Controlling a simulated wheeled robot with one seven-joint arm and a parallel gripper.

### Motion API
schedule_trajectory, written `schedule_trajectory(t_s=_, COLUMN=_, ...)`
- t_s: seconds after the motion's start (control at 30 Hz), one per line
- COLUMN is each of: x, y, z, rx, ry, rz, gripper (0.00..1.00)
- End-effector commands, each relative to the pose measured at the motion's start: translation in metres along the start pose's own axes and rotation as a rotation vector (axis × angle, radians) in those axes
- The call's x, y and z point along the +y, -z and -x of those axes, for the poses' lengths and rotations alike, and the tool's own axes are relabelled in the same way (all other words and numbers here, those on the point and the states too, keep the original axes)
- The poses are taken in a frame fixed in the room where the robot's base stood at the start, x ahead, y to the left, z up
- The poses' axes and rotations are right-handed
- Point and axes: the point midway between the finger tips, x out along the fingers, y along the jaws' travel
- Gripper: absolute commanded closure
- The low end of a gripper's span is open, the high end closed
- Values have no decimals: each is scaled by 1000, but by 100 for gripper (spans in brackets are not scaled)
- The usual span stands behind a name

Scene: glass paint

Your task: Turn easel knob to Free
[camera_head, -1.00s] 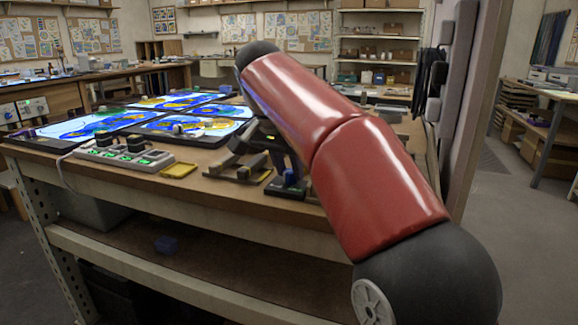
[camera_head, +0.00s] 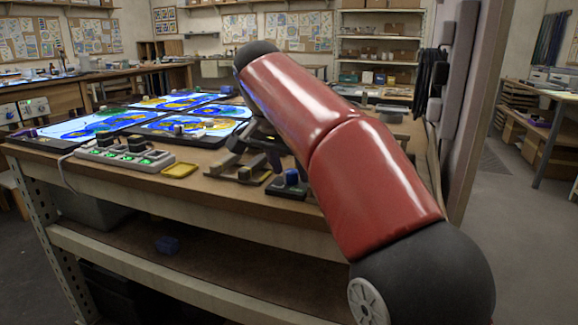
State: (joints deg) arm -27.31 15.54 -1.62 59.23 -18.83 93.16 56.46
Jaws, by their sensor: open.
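My gripper (camera_head: 274,158) is dark and partly hidden behind my red arm. It is open, above and slightly left of the blue knob, and appears apart from it. Its fingertips are hard to make out.
A grey upright panel (camera_head: 470,100) stands right of my arm.

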Motion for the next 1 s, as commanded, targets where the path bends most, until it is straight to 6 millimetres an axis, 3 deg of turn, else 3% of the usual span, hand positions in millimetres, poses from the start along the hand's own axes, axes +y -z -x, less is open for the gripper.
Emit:
schedule_trajectory(t_s=0.17, x=0, y=0, z=5, rx=0, ry=0, rz=0, gripper=52)
schedule_trajectory(t_s=0.6, x=-2, y=0, z=64, rx=2, ry=1, rz=0, gripper=52)
schedule_trajectory(t_s=1.0, x=0, y=0, z=78, rx=0, ry=-1, rz=1, gripper=52)
